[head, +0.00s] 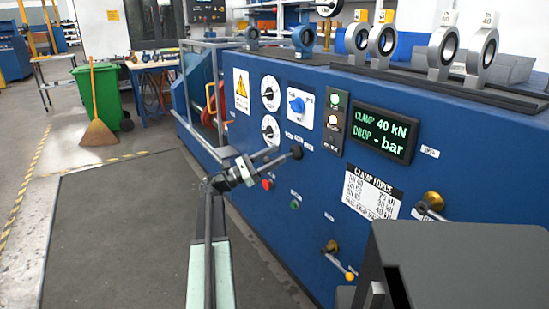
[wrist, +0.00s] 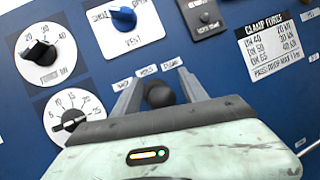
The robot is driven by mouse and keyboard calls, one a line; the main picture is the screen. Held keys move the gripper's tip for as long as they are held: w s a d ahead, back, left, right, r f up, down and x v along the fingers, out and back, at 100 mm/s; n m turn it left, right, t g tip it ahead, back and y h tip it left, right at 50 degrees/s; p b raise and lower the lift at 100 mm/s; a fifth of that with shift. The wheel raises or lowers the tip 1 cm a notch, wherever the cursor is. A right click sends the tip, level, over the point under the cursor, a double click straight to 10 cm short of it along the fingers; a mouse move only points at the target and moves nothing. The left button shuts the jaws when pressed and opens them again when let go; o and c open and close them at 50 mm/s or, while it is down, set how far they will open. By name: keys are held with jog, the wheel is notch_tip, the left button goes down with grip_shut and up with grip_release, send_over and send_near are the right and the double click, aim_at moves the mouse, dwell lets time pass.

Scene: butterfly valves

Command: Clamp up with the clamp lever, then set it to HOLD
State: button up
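The clamp lever's black ball knob (head: 297,152) stands out from the front of the blue bench (head: 325,205). In the wrist view the knob (wrist: 160,94) sits between my two fingers, with a narrow gap at each side. My gripper (head: 284,152) is open around the knob, and its wrist view tips (wrist: 161,76) reach toward the panel. The lever's shaft is hidden behind the knob. Small white labels (wrist: 147,70) lie above the knob, too blurred to read surely. The display (head: 382,132) reads CLAMP 40 kN and DROP - bar.
A blue selector knob (wrist: 123,18), two black dials (wrist: 42,52) (wrist: 70,121) and a CLAMP FORCE sheet (wrist: 277,48) are close by. A green lamp (head: 334,99) is lit. Brass-coloured fittings (head: 331,247) stick out at lower right. Valves (head: 441,50) stand on top.

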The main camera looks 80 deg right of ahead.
jog(key=shift+s, duration=0.15)
jog(key=b+v, duration=0.3)
jog(key=v, duration=0.5)
jog(key=shift+s+d, duration=0.1)
